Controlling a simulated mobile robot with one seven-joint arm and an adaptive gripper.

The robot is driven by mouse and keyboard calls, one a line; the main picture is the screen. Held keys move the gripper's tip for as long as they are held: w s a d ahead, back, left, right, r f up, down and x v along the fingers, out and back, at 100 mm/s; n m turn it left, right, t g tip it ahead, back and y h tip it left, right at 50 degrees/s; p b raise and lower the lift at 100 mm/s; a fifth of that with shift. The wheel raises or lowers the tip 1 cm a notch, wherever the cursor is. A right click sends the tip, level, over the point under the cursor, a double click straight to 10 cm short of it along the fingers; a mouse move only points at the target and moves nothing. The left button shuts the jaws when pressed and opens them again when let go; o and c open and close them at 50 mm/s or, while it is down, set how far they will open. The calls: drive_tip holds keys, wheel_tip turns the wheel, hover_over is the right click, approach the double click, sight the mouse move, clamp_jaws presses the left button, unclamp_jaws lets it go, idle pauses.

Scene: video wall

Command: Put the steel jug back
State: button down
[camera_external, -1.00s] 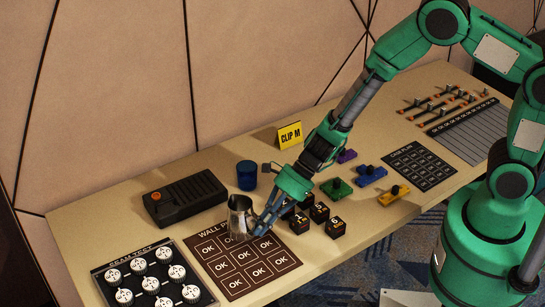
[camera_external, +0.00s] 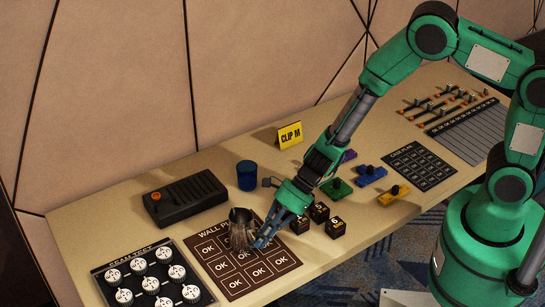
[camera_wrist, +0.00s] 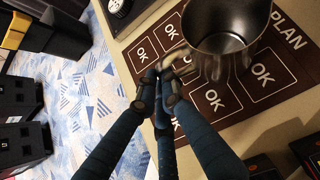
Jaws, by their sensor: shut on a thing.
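The steel jug (camera_external: 241,238) is a shiny open-topped metal pitcher over the upper middle of the brown WALL PLAN board (camera_external: 222,284), whose cells read OK. In the wrist view the jug (camera_wrist: 224,42) looks empty, and its handle points towards my fingers. My gripper (camera_external: 263,241) is shut on the jug's handle, at the jug's right side; the blue fingertips (camera_wrist: 160,92) meet there in the wrist view. The jug's base is hard to see, so I cannot tell whether it touches the board.
Dark numbered cubes (camera_external: 320,212) stand just right of my gripper. A blue cup (camera_external: 247,175) and a black box with an orange knob (camera_external: 187,198) stand behind. A panel of round white dials (camera_external: 150,284) lies at left. Coloured blocks (camera_external: 371,175) and a yellow CLIP M sign (camera_external: 290,135) are farther right.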

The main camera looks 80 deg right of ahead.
drive_tip(key=c, duration=1.9)
unclamp_jaws()
drive_tip(key=p+v, duration=0.2)
drive_tip(key=v, duration=1)
drive_tip(key=shift+r, duration=0.15)
